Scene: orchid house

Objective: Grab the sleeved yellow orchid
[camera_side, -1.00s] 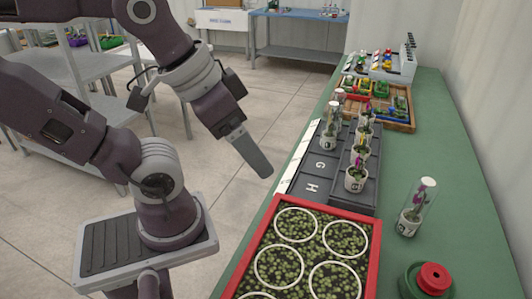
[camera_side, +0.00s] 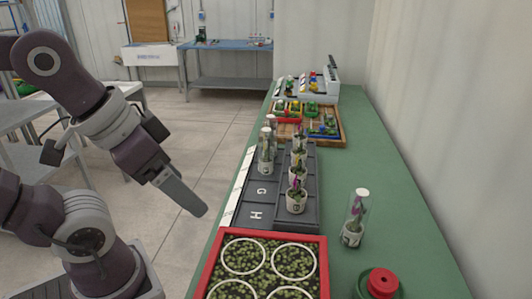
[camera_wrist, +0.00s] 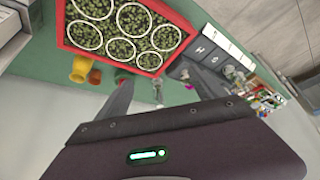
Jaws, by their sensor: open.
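Two clear-sleeved potted plants (camera_side: 266,155) stand on the tray's left side, one behind the other. Their flower colour is too small to tell. Another sleeved plant (camera_side: 355,220) with pinkish-purple flowers stands alone on the green bench at the right. No sleeved flower reads clearly as yellow. A small, blurred sleeved pot (camera_wrist: 158,92) shows between the fingers in the wrist view.
A red-rimmed seedling tray (camera_side: 322,262) is in front. A red spool (camera_side: 382,282) is at front right. A wooden tray (camera_side: 333,140) lies behind. The bench's right side is mostly clear.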

